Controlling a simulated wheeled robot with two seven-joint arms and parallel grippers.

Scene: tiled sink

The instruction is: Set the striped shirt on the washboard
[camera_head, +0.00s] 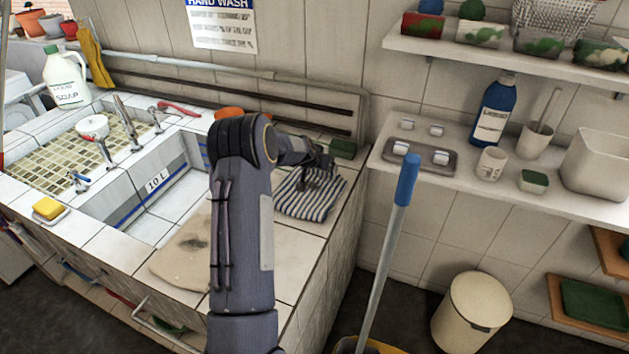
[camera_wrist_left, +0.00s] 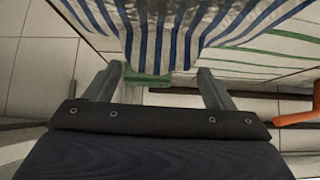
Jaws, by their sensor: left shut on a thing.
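The blue-and-white striped shirt (camera_head: 318,204) is at the right back part of the tiled counter. My left gripper (camera_head: 312,178) reaches over it from the front and is shut on it. In the left wrist view the striped shirt (camera_wrist_left: 165,30) hangs at the top, by the tips of my left gripper (camera_wrist_left: 162,80). Whether the shirt rests fully on the tiles is unclear. I cannot make out a washboard; my arm hides part of the counter and sink. My right gripper is not in view.
A stained beige cloth (camera_head: 185,262) lies on the counter front. The sink basin (camera_head: 150,205) is left of my arm. A green block (camera_head: 343,147) sits behind the shirt, an orange item (camera_head: 229,112) behind my arm. A blue-handled pole (camera_head: 390,245) stands right of the counter.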

